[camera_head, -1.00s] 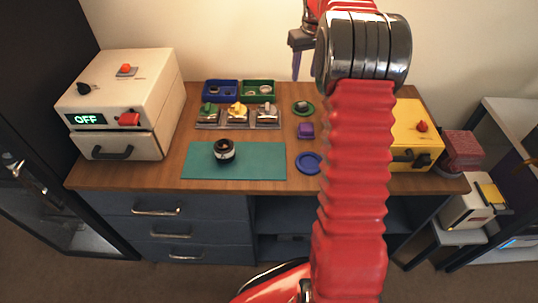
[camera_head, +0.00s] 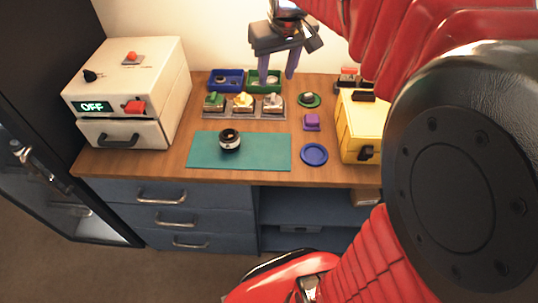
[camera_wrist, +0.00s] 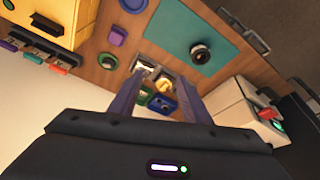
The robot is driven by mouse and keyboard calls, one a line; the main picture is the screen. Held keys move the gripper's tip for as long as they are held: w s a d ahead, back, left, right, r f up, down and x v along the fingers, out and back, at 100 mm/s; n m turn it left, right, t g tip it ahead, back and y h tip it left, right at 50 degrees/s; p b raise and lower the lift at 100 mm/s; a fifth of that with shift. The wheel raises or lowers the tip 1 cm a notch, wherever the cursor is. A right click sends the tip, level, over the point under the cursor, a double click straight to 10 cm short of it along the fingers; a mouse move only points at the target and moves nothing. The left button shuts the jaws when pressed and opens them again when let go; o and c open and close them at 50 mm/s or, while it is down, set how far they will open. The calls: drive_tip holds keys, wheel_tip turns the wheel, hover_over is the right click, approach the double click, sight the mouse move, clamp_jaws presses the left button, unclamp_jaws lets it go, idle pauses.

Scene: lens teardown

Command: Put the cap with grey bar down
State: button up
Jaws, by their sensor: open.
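A small dark piece with a grey top, which looks like the cap with grey bar (camera_head: 309,97), rests on a round green dish (camera_head: 309,104) right of the metal tray. It also shows small in the wrist view (camera_wrist: 107,61). My gripper (camera_head: 278,75) is open and empty, fingers pointing down, above the back of the desk near the green bin (camera_head: 270,87). In the wrist view the spread fingers (camera_wrist: 159,82) frame the tray and bins, with nothing between them. The black lens body (camera_head: 230,139) stands on the teal mat (camera_head: 265,152).
The metal tray (camera_head: 228,114) holds green, yellow and pale pieces. A blue bin (camera_head: 226,89) stands behind it. A purple block (camera_head: 311,122) and an empty blue dish (camera_head: 314,154) lie at right, beside the yellow box (camera_head: 360,125). The white OFF machine (camera_head: 135,85) stands left.

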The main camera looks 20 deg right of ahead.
drive_tip(key=s+a+f+t, duration=0.1)
drive_tip(key=s+a+f, duration=0.2)
drive_tip(key=s, duration=0.6)
drive_tip(key=s+a+f, duration=0.2)
drive_tip(key=s+a, duration=0.4)
drive_tip(key=s, duration=0.3)
drive_tip(key=shift+s+a+f+t+y, duration=0.3)
drive_tip(key=shift+a+f+t, duration=0.1)
